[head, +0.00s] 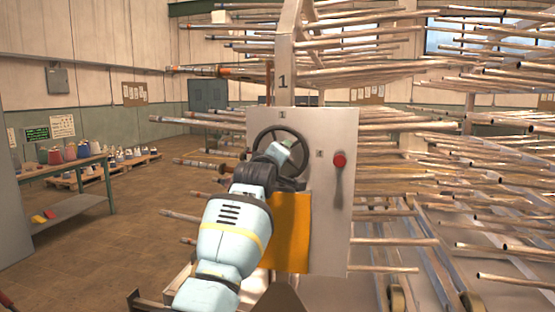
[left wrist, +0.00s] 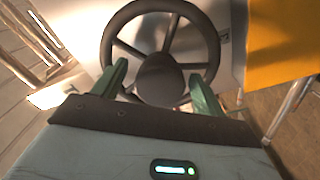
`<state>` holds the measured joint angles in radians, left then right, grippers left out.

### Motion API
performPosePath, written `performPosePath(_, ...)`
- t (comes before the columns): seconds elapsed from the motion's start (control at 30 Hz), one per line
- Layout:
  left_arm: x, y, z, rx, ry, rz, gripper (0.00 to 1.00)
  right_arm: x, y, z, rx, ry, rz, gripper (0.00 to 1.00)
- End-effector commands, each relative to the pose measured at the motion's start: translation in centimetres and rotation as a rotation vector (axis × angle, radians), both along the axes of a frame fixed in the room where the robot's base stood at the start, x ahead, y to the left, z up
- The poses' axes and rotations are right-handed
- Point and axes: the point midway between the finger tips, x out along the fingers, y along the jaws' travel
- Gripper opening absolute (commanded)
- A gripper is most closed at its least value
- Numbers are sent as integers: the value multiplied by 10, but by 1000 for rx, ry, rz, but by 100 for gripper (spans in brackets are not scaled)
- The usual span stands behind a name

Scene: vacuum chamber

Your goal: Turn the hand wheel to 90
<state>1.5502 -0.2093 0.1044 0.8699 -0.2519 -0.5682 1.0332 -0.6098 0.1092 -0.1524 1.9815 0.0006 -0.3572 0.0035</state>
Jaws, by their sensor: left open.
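The dark hand wheel (head: 279,128) is on the upper left of a pale metal panel (head: 331,225). In the left wrist view the wheel (left wrist: 160,8) shows its round rim, spokes and dark central hub. My left gripper (head: 281,152) is in front of the wheel and hides its lower part in the head view. In the left wrist view, the two green fingers of the left gripper (left wrist: 159,72) are spread apart, one on each side of the hub, over the near part of the wheel. I cannot tell whether they touch it. My right gripper is not in view.
A lever with a red knob (head: 339,160) is on the panel right of the wheel. A yellow plate (head: 290,230) is below the wheel. Racks of long metal tubes (head: 450,150) crowd behind and to the right. A workbench (head: 75,165) stands at left, with open floor (head: 120,240) between.

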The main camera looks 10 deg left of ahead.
Motion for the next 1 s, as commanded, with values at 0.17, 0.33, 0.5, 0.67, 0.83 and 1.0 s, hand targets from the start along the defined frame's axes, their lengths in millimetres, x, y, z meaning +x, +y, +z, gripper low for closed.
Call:
performPosePath(0.17, -2, 0, -1, 0, 1, -1, 72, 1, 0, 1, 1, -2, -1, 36)
performPosePath(0.33, -12, 0, 1, -1, -1, -1, 72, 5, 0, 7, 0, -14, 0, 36)
performPosePath(0.5, -30, 0, 3, -2, -4, -1, 72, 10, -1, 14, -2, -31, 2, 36)
performPosePath(0.67, -47, 1, 2, -1, -4, 0, 72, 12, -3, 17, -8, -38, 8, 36)
performPosePath(0.83, -64, 2, 1, 0, -2, 0, 72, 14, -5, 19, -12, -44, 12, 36)
performPosePath(1.0, -74, 2, 1, -1, -1, -1, 72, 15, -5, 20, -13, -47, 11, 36)
